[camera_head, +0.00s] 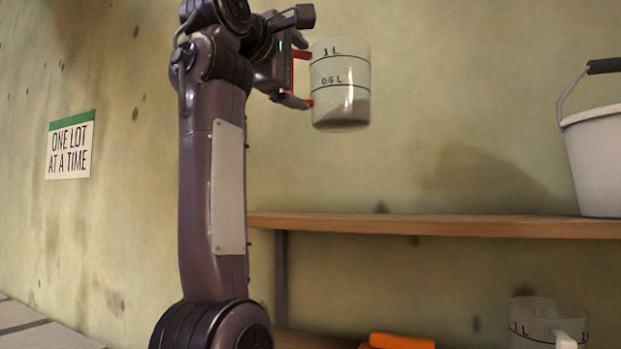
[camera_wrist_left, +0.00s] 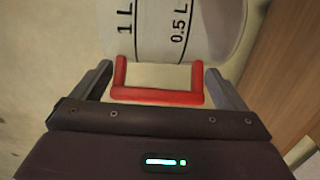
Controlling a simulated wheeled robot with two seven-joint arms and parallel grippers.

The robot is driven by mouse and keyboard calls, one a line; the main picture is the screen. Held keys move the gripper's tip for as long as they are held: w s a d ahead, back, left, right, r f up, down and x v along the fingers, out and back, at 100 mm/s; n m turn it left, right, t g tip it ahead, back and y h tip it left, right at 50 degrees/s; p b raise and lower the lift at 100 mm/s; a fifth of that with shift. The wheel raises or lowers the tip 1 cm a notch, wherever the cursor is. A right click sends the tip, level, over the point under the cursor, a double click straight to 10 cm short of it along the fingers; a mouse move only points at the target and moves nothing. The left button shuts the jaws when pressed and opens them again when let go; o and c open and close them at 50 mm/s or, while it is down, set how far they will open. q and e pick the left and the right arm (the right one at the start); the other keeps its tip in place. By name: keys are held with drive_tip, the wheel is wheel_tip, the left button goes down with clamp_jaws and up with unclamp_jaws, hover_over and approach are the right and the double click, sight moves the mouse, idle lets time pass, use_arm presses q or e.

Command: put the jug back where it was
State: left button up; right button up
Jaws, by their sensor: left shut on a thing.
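The clear jug (camera_head: 340,75) has black 1 L and 0.5 L marks and a red handle. It hangs in the air above the upper shelf, slightly tilted, with a little grey-brown material at its bottom. My left gripper (camera_head: 294,73) is shut on its red handle, at the jug's left side. In the left wrist view the red handle (camera_wrist_left: 158,95) lies between the fingers, with the jug's marked wall (camera_wrist_left: 155,35) beyond it. My right gripper is not in view.
The wooden upper shelf (camera_head: 430,225) is clear along its left and middle. A white bucket (camera_head: 597,155) stands at its right end. Below are a second clear jug (camera_head: 532,318) with a white handle and an orange object (camera_head: 400,341). A sign (camera_head: 70,150) hangs on the wall.

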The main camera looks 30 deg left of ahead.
use_arm(q)
wheel_tip(320, 180, down, 17)
drive_tip(key=w+p, duration=0.1)
drive_tip(key=shift+w+r, duration=0.15)
drive_tip(key=shift+r, duration=0.05)
drive_tip(key=o, duration=0.6)
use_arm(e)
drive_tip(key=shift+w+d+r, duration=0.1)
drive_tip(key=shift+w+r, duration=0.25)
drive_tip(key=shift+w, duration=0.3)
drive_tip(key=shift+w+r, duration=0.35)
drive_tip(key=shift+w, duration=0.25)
use_arm(q)
drive_tip(key=shift+o, duration=0.2)
drive_tip(key=shift+r, duration=0.1)
